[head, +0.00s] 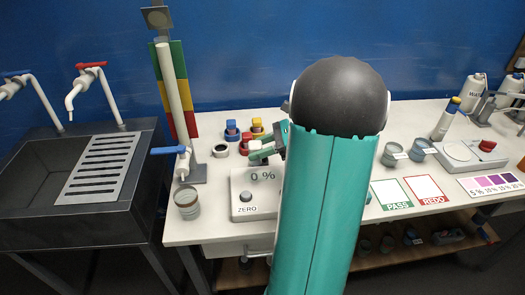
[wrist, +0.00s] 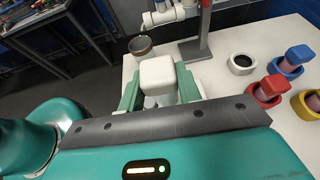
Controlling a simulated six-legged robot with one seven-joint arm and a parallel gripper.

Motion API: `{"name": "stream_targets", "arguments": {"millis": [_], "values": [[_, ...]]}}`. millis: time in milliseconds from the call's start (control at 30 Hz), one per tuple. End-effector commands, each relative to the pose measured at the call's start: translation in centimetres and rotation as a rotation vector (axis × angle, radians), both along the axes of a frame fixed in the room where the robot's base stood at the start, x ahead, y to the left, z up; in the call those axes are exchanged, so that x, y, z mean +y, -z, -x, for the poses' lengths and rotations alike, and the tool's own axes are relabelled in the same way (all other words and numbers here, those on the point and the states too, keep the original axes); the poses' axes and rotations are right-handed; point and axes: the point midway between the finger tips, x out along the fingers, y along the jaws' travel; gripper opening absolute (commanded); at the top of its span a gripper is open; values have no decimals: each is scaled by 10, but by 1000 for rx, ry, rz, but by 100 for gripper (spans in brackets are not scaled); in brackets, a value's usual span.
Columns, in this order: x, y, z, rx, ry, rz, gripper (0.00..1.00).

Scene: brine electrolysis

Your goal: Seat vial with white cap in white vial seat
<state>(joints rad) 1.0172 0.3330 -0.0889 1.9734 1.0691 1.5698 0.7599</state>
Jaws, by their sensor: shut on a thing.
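The vial with the white cap (wrist: 157,72) is between the green fingers of my gripper (wrist: 159,88) in the wrist view. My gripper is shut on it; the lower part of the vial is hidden. In the head view my gripper (head: 262,152) shows above the back of the scale, partly hidden by my arm. The white vial seat (wrist: 242,64) is a white ring with a dark, empty opening, on the table to the right of the held vial in the wrist view. In the head view the seat (head: 221,150) is left of my gripper.
Red, blue and yellow seats with capped vials stand beside the white seat, such as the blue-capped vial (wrist: 300,55). A scale reading 0 % (head: 247,207) stands in front. A tap stand (head: 187,165) and a cup (head: 187,203) are on the left.

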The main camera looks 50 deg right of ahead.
Motion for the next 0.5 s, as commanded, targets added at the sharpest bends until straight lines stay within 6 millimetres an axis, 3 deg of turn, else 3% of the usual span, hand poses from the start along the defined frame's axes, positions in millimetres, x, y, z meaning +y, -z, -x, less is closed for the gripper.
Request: {"name": "stream_targets", "arguments": {"millis": [500], "values": [[-37, 25, -161, -1, 313, -1, 11]]}}
